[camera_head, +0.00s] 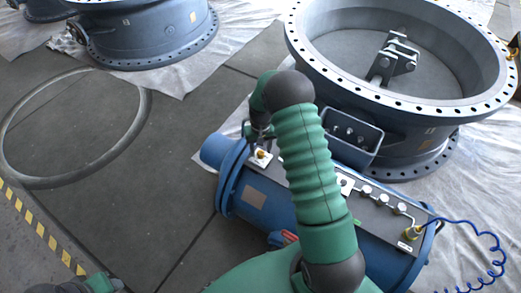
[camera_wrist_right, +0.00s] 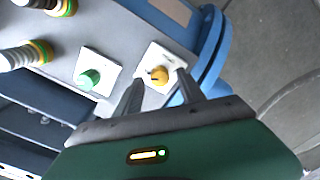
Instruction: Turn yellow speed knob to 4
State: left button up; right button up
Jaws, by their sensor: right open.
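The yellow speed knob (camera_wrist_right: 160,75) sits on a small white plate at the end of a grey panel. In the head view it is a small yellow spot (camera_head: 261,154) on the blue actuator cylinder (camera_head: 262,202). My right gripper (camera_wrist_right: 161,82) is open, with one dark finger on either side of the knob's lower part in the wrist view. I cannot tell whether the fingers touch it. The knob's marking is too small to read. In the head view my right gripper (camera_head: 258,138) is partly hidden by my green arm.
A green knob (camera_wrist_right: 90,78) on its own white plate is beside the yellow one. Several fittings (camera_head: 383,198) and a coiled blue hose (camera_head: 480,237) are at the panel's right. A large flanged valve (camera_head: 432,105) stands behind. Open floor (camera_head: 165,165) lies left of the cylinder.

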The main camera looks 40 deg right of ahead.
aim_at(261, 152)
notch_tip(261, 152, up, 16)
jog(key=p, duration=0.1)
dwell(0.4)
